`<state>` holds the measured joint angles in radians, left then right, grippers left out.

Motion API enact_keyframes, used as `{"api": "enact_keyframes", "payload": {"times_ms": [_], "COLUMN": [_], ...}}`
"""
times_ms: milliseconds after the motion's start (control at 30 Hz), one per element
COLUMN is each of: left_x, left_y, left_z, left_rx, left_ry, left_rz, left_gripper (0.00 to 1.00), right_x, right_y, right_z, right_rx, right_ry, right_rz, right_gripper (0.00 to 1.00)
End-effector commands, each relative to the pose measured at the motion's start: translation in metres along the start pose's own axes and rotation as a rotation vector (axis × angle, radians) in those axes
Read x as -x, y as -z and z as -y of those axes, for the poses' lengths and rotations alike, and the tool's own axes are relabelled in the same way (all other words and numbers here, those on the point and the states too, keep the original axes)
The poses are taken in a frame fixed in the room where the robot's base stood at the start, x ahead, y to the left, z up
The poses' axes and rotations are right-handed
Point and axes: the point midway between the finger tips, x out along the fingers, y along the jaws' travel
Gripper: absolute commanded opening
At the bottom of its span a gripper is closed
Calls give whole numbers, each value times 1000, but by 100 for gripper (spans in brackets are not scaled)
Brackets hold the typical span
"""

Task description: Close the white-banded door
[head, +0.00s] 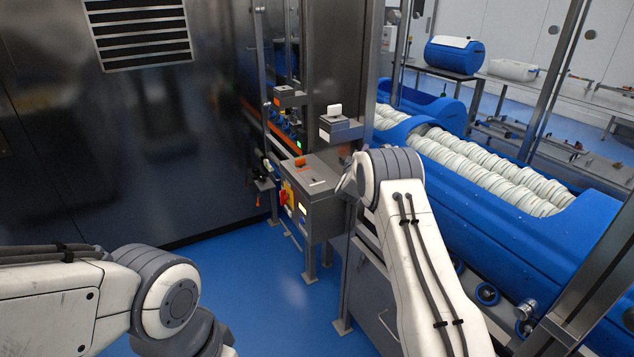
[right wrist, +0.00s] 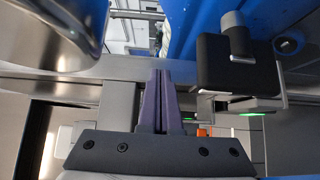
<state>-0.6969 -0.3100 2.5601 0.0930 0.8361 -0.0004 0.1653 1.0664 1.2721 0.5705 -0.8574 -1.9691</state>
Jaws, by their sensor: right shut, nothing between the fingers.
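I cannot make out a white band on any door in these frames. A dark polished panel (head: 165,165) with a slatted vent fills the left of the head view, and I see no white band on it. My right gripper shows in the right wrist view (right wrist: 160,100) with its two purple-grey fingers together and nothing between them. In the head view my right arm mostly hides it, beside the grey control box. My left arm comes in at the lower left, but its gripper is out of the picture.
A grey control box (head: 317,197) with an orange-red switch stands left of my right arm. A blue carrier (head: 490,215) with white coils is on the right. A blue drum (head: 454,55) lies on the back bench. Blue floor (head: 245,285) is clear between my arms.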

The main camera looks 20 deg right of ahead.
Motion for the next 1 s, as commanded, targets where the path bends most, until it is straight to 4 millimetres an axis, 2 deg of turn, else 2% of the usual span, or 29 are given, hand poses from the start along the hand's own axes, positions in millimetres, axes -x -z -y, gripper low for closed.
{"api": "enact_keyframes", "payload": {"times_ms": [67,167,233,600,800,1000], "left_x": [6,11,1,-19,-23,-23], "left_y": [0,1,0,-1,-1,-1], "left_z": [0,-1,0,1,2,2], "left_rx": [0,0,0,0,0,0], "left_ry": [0,0,0,0,0,0], "left_rz": [0,0,-1,0,0,0], "left_gripper": [50,50,50,50,50,50], "right_x": [8,23,35,101,120,125], "right_y": [3,19,19,18,16,19], "right_z": [-5,-4,2,3,2,1], "right_rx": [-1,3,5,6,5,-4], "right_ry": [-2,3,4,7,7,14], "right_rz": [7,-2,-2,-5,-4,-13], "right_gripper": [0,0,0,0,0,0]}}
